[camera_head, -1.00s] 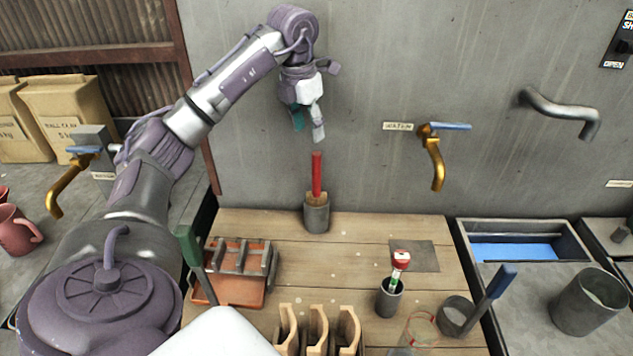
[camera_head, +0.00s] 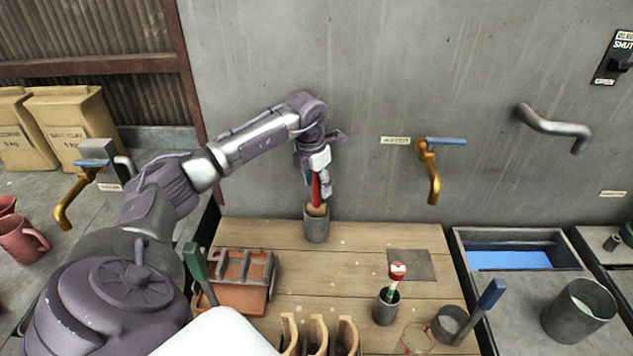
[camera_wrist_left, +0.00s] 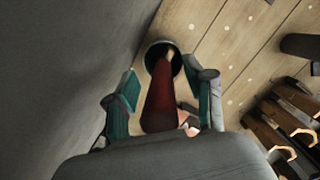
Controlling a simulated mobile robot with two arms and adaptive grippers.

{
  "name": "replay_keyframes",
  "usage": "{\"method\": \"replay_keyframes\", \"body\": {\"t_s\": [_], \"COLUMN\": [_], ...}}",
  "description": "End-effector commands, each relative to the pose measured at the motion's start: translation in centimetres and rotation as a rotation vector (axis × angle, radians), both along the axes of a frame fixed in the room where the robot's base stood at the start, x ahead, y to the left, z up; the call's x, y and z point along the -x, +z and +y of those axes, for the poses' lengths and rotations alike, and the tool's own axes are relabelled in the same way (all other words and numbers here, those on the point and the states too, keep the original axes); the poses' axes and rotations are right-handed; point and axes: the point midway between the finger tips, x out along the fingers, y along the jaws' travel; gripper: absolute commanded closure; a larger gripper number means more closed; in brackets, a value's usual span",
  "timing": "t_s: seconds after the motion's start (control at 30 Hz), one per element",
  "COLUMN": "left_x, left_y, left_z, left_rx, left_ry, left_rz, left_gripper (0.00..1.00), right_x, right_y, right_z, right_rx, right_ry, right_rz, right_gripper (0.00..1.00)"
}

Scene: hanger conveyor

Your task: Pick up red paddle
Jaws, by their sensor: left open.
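The red paddle (camera_head: 316,189) stands upright in a grey cylindrical holder (camera_head: 317,228) at the back of the wooden table, by the wall. Its lower part is tan and sits in the holder. My left gripper (camera_head: 319,192) points down over the paddle's red handle. In the left wrist view the red handle (camera_wrist_left: 161,100) lies between the two teal-lined fingers (camera_wrist_left: 163,103), with a gap on each side. The gripper is open. The holder's dark mouth (camera_wrist_left: 151,55) shows ahead of the fingers. My right gripper is not in view.
The grey wall stands close behind the holder. An orange tray with a metal rack (camera_head: 238,299) and a green-handled tool (camera_head: 197,268) are at front left. A cup with a red-topped tool (camera_head: 386,309) stands at right. A brass tap (camera_head: 431,175) juts from the wall.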

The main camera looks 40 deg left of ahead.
Motion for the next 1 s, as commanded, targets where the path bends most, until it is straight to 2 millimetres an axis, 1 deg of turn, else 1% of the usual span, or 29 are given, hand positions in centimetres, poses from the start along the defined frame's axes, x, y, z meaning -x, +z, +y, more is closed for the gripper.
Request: {"method": "replay_keyframes", "body": {"t_s": [0.2, 0.47, 0.5, 0.53, 0.87, 1.0], "left_x": [-0.04, -0.03, -0.03, -0.03, -0.01, 0.26], "left_y": [-0.12, -0.09, -0.08, -0.08, 0.08, 0.73], "left_z": [0.01, 0.01, 0.01, 0.01, 0.11, 0.67], "left_rx": [0.0, 0.0, 0.0, 0.0, 0.0, -0.001], "left_ry": [0.0, -0.001, -0.001, -0.001, 0.0, 0.001], "left_rz": [-0.001, -0.001, -0.001, -0.001, -0.002, -0.002], "left_gripper": [0.46, 0.9, 0.96, 1.0, 1.0, 1.0], "right_x": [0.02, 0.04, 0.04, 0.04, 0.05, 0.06], "right_y": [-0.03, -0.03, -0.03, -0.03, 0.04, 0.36], "right_z": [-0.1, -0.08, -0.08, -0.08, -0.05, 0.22], "right_rx": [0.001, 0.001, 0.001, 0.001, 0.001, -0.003], "right_ry": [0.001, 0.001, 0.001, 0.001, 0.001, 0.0], "right_rz": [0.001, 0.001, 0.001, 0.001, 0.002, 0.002], "right_gripper": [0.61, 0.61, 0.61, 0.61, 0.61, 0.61]}}
